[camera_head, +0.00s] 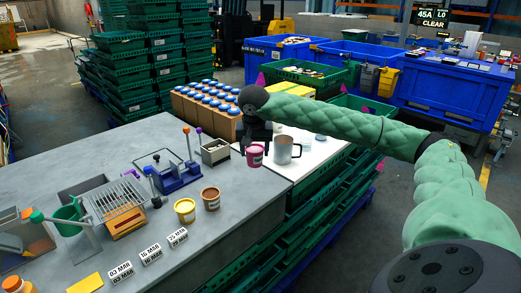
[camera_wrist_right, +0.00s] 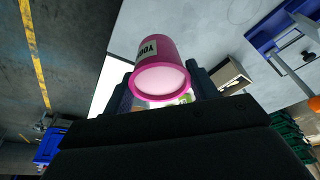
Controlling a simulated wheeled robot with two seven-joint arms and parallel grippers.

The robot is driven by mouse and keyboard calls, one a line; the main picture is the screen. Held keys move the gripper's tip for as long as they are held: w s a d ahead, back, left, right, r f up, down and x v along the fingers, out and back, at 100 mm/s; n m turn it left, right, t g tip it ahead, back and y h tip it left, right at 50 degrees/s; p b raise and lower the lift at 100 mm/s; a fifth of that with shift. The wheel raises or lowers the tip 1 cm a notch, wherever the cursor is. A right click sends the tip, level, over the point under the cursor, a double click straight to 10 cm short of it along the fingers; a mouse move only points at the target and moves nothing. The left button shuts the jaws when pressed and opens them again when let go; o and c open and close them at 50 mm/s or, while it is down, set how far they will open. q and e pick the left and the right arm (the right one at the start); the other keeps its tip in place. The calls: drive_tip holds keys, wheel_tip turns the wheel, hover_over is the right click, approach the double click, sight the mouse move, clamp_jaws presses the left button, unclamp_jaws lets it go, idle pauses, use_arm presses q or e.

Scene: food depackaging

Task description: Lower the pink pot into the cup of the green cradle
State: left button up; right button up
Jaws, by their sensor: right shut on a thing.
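The pink pot (camera_head: 254,157) is in my right gripper (camera_head: 256,143), near the right end of the grey worktop. In the right wrist view the pink pot (camera_wrist_right: 158,52) sits between the two dark fingers of the gripper (camera_wrist_right: 162,88), with its label partly showing and its pale pink end facing the camera. My left gripper is not in view.
A metal mug (camera_head: 285,150) stands close right of the pot. A blue lever fixture (camera_head: 177,178), a grey box (camera_head: 214,152), a yellow pot (camera_head: 185,210), a brown pot (camera_head: 211,198) and a wire-rack fixture (camera_head: 118,208) lie between pot and cradle. The worktop's front right is clear.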

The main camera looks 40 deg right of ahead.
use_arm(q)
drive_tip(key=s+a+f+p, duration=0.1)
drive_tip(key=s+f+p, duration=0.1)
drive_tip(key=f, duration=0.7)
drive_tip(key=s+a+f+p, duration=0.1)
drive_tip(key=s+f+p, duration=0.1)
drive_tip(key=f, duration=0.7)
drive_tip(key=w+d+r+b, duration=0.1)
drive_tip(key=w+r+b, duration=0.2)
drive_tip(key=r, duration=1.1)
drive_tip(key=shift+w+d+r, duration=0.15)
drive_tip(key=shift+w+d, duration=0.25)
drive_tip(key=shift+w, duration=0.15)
use_arm(e)
drive_tip(key=w+a+r, duration=0.4)
drive_tip(key=a+r, duration=0.1)
drive_tip(key=a, duration=1.3)
drive_tip(key=w+a+r, duration=0.4)
drive_tip(key=w+a, duration=0.1)
drive_tip(key=a, duration=1.4)
drive_tip(key=w+a+r, duration=0.5)
drive_tip(key=a, duration=1.3)
drive_tip(key=shift+a+r, duration=0.2)
drive_tip(key=shift+r, duration=0.15)
use_arm(q)
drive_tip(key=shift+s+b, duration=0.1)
drive_tip(key=shift+b, duration=0.2)
use_arm(e)
drive_tip(key=shift+f, duration=0.15)
